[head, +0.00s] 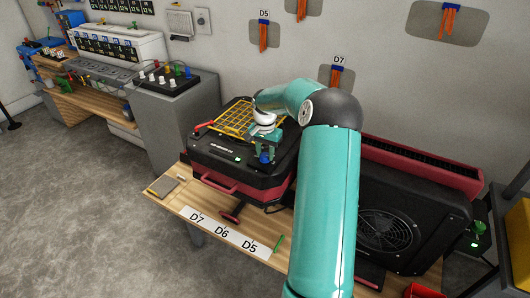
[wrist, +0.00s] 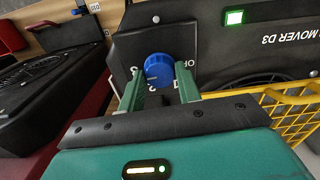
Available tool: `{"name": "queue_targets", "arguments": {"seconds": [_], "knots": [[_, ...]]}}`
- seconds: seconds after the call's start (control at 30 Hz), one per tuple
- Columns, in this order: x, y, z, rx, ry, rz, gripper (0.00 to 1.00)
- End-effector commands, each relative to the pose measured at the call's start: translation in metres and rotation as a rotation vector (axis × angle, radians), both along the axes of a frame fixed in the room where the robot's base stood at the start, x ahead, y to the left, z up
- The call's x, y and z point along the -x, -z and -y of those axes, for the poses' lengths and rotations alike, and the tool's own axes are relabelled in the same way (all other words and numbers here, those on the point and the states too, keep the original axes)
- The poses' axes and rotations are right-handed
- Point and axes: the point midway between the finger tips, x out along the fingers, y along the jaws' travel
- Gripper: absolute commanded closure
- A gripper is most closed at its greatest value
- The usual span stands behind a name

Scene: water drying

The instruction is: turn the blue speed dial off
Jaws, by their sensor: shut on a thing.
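The blue speed dial (wrist: 159,70) sits on the black panel of the air mover, with white markings around it, partly hidden by my fingers. My gripper (wrist: 160,88) has its two green fingers on either side of the dial, shut on it. In the head view the dial (head: 266,158) shows small and blue under my gripper (head: 265,148), at the front right of the black and red machine (head: 240,160). A lit green indicator (wrist: 234,17) glows on the panel. I cannot read which marking the dial points to.
A yellow wire grille (head: 235,120) lies on top of the machine, close to my wrist. Another black fan unit (head: 390,230) stands to the right. The wooden table (head: 165,200) carries a D7, D6, D5 label strip (head: 222,231). Grey floor is clear at left.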

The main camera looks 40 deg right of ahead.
Motion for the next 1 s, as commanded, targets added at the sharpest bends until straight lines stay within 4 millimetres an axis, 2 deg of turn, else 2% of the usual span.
{"name": "queue_targets", "arguments": {"seconds": [0.27, 1.0], "knots": [[-0.0006, -0.0013, -0.0004, 0.001, -0.183, 0.0, 0.89], [-0.0003, -0.0012, 0.0003, 0.002, -0.881, 0.0, 0.89]]}}
